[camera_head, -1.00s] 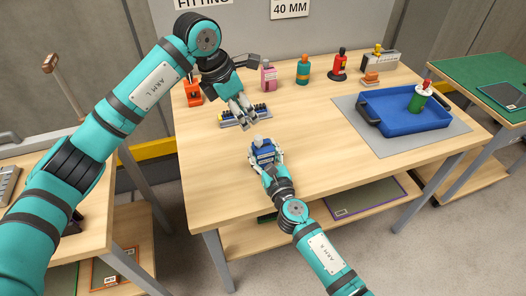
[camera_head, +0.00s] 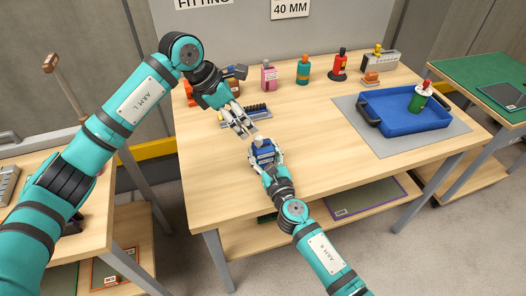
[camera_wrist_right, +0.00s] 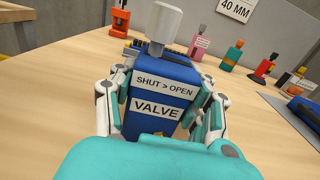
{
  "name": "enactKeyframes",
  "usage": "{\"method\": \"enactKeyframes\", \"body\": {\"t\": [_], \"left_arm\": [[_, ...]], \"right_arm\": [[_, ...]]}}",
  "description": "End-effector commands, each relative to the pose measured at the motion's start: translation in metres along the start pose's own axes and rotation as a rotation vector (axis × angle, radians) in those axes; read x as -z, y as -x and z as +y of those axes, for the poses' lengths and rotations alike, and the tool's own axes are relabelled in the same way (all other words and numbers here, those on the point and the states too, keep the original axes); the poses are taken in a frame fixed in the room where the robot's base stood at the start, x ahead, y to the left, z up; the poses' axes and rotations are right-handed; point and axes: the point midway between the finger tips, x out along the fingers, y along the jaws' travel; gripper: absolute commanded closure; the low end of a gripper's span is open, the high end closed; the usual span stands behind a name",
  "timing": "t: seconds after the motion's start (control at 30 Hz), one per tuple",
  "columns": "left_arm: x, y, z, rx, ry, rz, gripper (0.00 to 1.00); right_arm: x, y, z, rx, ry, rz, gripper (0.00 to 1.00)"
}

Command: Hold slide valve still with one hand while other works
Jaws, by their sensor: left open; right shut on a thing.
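The slide valve (camera_head: 263,152) is a blue block with a light grey knob on top, near the front of the table. In the right wrist view the valve (camera_wrist_right: 160,98) stands upright with labels "SHUT > OPEN" and "VALVE", and its grey knob (camera_wrist_right: 163,22) rises above the top. My right gripper (camera_head: 266,160) is shut on the valve, with fingers on both sides of it in the right wrist view (camera_wrist_right: 160,115). My left gripper (camera_head: 247,133) is open and empty, just behind and left of the valve, its fingertips pointing towards the knob.
A rack with dark pieces (camera_head: 255,112) lies behind my left gripper. Pink (camera_head: 269,76), teal-orange (camera_head: 303,71) and red (camera_head: 340,65) bottle-like items stand along the back. A blue tray (camera_head: 405,124) on a grey mat holds a green item (camera_head: 418,99). The table's middle is clear.

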Motion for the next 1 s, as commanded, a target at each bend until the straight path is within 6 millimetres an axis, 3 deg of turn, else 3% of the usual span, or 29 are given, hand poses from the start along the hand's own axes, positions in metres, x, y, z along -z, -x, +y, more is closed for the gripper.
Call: {"method": "enactKeyframes", "body": {"t": [0.5, 0.7, 1.0], "left_arm": [[0.000, -0.072, -0.001, 0.002, 0.001, 0.003, 0.35], [0.000, -0.085, -0.001, 0.001, 0.002, 0.003, 0.35], [0.001, -0.088, 0.000, 0.000, 0.002, 0.002, 0.35]], "right_arm": [[0.000, 0.000, 0.000, 0.000, 0.000, 0.000, 0.89], [0.000, 0.000, 0.000, 0.000, 0.000, 0.000, 0.89], [0.000, 0.000, 0.000, 0.000, 0.000, 0.000, 0.89]]}}
